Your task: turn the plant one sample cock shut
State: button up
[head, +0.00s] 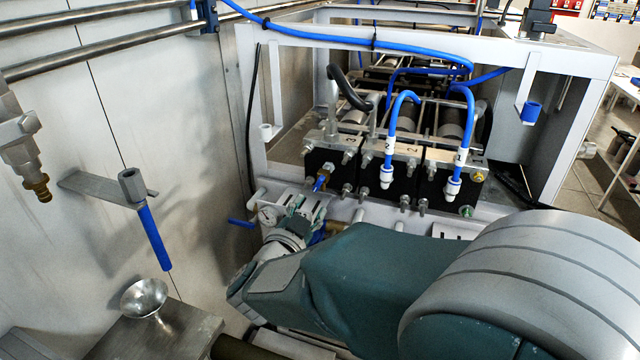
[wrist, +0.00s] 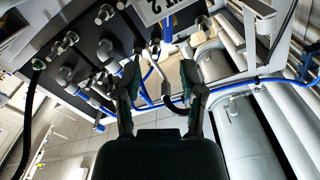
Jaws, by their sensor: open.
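My gripper (head: 306,212) is at the end of my teal arm, low in front of the frame in the head view. In the wrist view its two fingers (wrist: 160,75) are spread apart, with nothing clamped between them. A small blue-handled fitting (head: 320,184) shows just above the fingers in the head view. In the wrist view a blue lever or tube (wrist: 147,76) and a dark curved hose lie beyond and between the fingers. I cannot tell which part is the plant one sample cock, or how its handle stands. A partly readable plate (wrist: 160,9) shows a "2".
Blue hoses (head: 405,100) drop to white fittings on black blocks. A blue-handled valve (head: 150,235) hangs from a wall bracket, above a metal funnel (head: 144,298). The white frame (head: 570,60) encloses the machinery.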

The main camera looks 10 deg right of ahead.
aim_at(317, 185)
jog(key=w, duration=0.2)
jog(key=w+d, duration=0.1)
jog(key=w, duration=0.1)
jog(key=w+d, duration=0.1)
jog(key=w, duration=0.1)
jog(key=shift+w, duration=0.15)
jog(key=shift+w+d+f, duration=0.1)
jog(key=shift+w+d, duration=0.1)
jog(key=shift+w, duration=0.15)
jog(key=shift+w+d, duration=0.2)
jog(key=shift+d, duration=0.75)
jog(key=shift+a, duration=0.25)
grip_shut()
jog(key=shift+a, duration=0.15)
